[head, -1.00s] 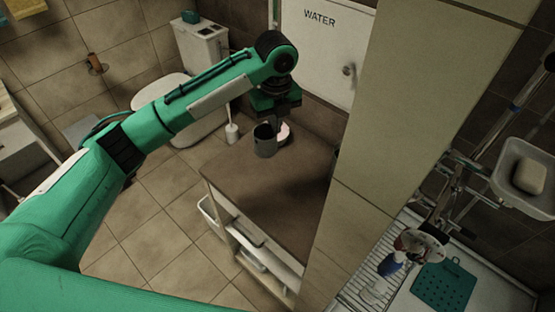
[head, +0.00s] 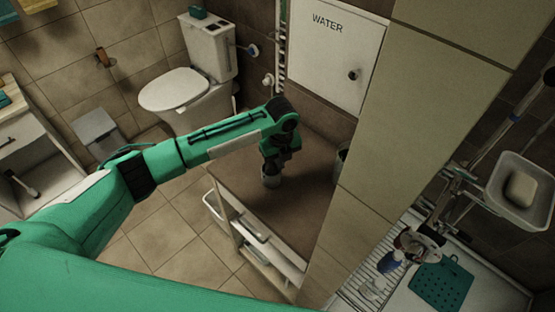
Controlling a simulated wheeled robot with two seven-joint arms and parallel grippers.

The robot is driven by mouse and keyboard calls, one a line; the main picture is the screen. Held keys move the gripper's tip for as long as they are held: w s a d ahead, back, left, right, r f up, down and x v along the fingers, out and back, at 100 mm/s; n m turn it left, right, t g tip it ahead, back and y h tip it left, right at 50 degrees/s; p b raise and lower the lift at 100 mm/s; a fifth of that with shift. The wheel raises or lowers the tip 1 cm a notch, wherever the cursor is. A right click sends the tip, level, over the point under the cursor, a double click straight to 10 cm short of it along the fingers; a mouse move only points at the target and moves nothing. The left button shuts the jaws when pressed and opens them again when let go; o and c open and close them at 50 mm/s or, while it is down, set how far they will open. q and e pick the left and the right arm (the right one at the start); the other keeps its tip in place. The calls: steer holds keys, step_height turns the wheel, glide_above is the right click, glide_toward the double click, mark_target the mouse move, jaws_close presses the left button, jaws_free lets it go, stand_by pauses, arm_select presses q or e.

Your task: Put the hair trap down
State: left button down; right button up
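My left gripper (head: 271,166) points down over the brown top of the low cabinet (head: 310,215). A small grey cylinder (head: 271,182), which looks like the hair trap, shows at the fingertips. The fingers appear shut on its upper part, which they hide. Its lower end is at or just above the cabinet top; I cannot tell whether it touches. My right gripper is not in view.
The cabinet top is clear in front of the cylinder. A grey bucket (head: 341,162) stands at the right, partly behind the tiled pillar (head: 395,110). A toilet (head: 185,98) is at the back. A spray bottle (head: 391,262) and teal mat (head: 441,284) lie beyond the pillar.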

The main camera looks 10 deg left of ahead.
arm_select(q)
steer(key=shift+d+f, duration=0.1)
steer(key=shift+f, duration=0.05)
steer(key=c, duration=1.7)
jaws_free()
steer(key=shift+r, duration=0.65)
steer(key=shift+r+b, duration=1.35)
steer(key=shift+r, duration=4.25)
